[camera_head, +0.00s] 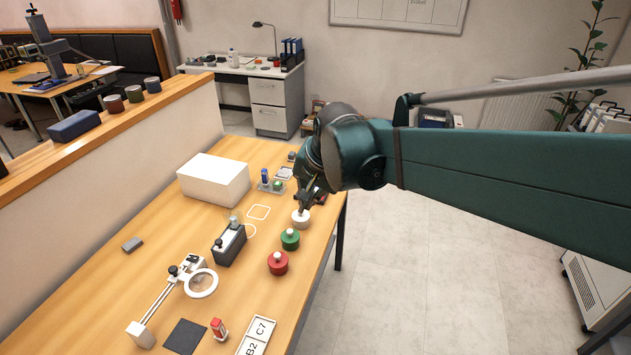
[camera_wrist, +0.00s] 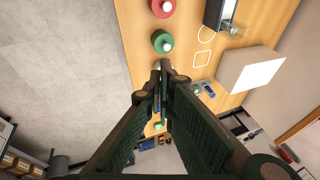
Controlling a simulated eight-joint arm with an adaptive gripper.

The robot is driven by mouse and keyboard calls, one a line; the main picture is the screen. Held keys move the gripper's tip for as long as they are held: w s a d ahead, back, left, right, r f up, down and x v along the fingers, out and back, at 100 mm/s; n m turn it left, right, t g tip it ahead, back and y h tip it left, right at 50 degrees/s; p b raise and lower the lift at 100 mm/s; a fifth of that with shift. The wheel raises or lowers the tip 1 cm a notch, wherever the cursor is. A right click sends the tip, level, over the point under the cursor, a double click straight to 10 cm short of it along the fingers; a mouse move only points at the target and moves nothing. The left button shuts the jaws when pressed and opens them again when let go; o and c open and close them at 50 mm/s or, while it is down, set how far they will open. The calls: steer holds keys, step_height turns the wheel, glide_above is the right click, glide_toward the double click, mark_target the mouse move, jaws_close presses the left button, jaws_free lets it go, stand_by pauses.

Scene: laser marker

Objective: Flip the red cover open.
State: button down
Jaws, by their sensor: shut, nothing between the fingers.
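My gripper (camera_head: 304,207) points down over the right edge of the wooden table, its fingertips at or just above a white round pot (camera_head: 300,220). In the wrist view my gripper (camera_wrist: 163,68) is shut and empty, and it hides most of what lies below it. I cannot clearly identify the red cover. A dark red patch (camera_head: 322,200) shows just right of the fingers, mostly hidden by my gripper. A small red upright piece with a white part (camera_head: 218,328) stands near the table's front. A red round pot with a pale knob (camera_head: 277,264) stands nearer the front than a green one (camera_head: 290,239).
A white box (camera_head: 213,180) stands at the back left of the table. A dark grey device (camera_head: 229,245) stands mid-table. A magnifier on an arm (camera_head: 201,284) and a dark square pad (camera_head: 185,336) lie toward the front. The table's left middle is mostly clear.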

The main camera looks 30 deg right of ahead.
steer(key=w+d+f+m+g+p, duration=0.2)
steer(key=w+d+m+p, duration=0.3)
steer(key=w+d+m, duration=0.55)
steer(key=w+d+f+m+y+p, duration=0.1)
steer(key=w+d+f+m+p, duration=0.1)
steer(key=d, duration=0.4)
steer(key=w+d+f+m+y+p, duration=0.1)
steer(key=w+d+f+m+p, duration=0.1)
steer(key=w+d+f+m, duration=0.2)
steer(key=shift+w+d+f+g, duration=0.4)
steer(key=shift+w+d+f, duration=1.1)
steer(key=shift+w+d, duration=0.25)
steer(key=shift+f, duration=0.1)
glide_toward(324, 197)
steer(key=f, duration=0.1)
steer(key=s+d+f, duration=0.1)
steer(key=f, duration=0.1)
steer(key=d+f, duration=0.1)
steer(key=f, duration=0.1)
steer(key=shift+s+f, duration=0.1)
steer(key=shift+s, duration=0.25)
steer(key=shift+w+a+f, duration=0.2)
steer(key=shift+a+f, duration=0.05)
steer(key=shift+f, duration=0.05)
steer(key=shift+w+a, duration=1.25)
